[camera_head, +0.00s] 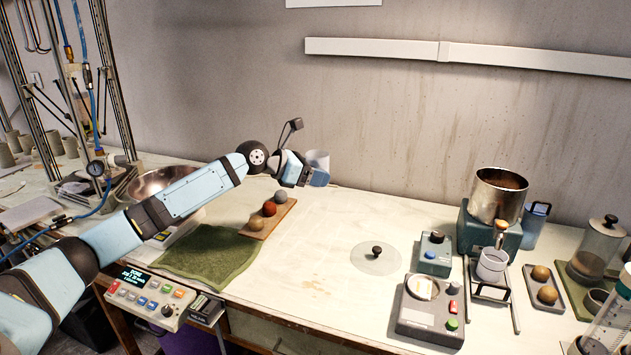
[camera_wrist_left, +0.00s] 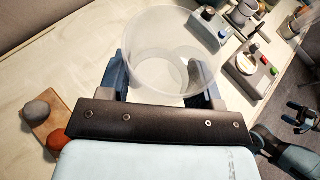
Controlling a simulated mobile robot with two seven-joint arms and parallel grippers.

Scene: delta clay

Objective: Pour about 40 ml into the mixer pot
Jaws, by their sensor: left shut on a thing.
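My left gripper (camera_head: 306,176) is shut on a translucent cup (camera_head: 318,160), held above the back of the table. In the left wrist view the cup (camera_wrist_left: 150,52) sits between the two fingers (camera_wrist_left: 172,88), its wide mouth towards the camera. It looks roughly upright in the head view. I cannot tell how much liquid is in it. The mixer pot (camera_head: 486,199) is a shiny metal pot with brownish contents or inner wall, standing on a teal base (camera_head: 476,236) at the right, well apart from the cup. My right gripper is not in the head view.
A white cup (camera_head: 491,264) on a small stand is in front of the pot. A control box (camera_head: 430,312) and a knobbed clear disc (camera_head: 376,261) lie left of it. Clay balls on a board (camera_head: 254,233) and a green towel (camera_head: 206,254) lie left. The middle table is mostly clear.

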